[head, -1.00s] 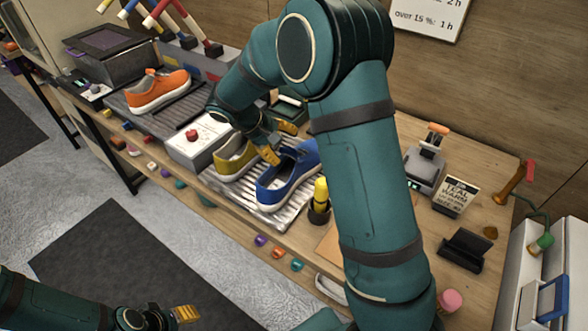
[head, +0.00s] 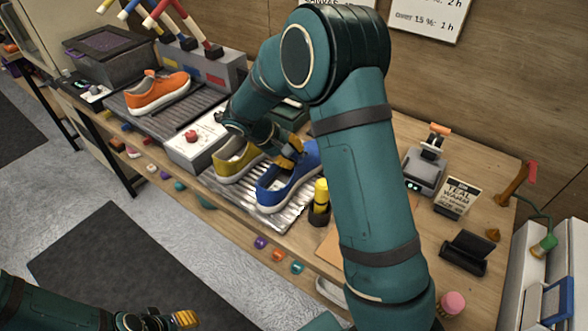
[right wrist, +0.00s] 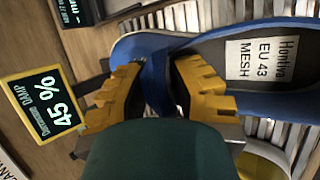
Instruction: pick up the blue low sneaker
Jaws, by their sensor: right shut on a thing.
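The blue low sneaker (head: 280,194) with a white sole stands on the ribbed metal rack, to the right of an olive-yellow sneaker (head: 232,164). My right gripper (head: 289,155) is at its opening from above, its yellow fingers shut on the upper's side wall. In the right wrist view, the yellow fingers (right wrist: 160,88) sit on both sides of the blue wall of the sneaker (right wrist: 152,47), whose insole label reads EU 43 MESH. The sneaker looks to be resting on the rack. My left gripper (head: 186,319) is at the lower left, away from the bench; its jaw opening is unclear.
The ribbed rack (head: 285,222) lies near the bench's front edge. A yellow-topped bottle in a dark holder (head: 319,200) stands close to the right of the blue sneaker. A white box with a red button (head: 193,138) is to the left. An orange sneaker (head: 158,92) stands farther left.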

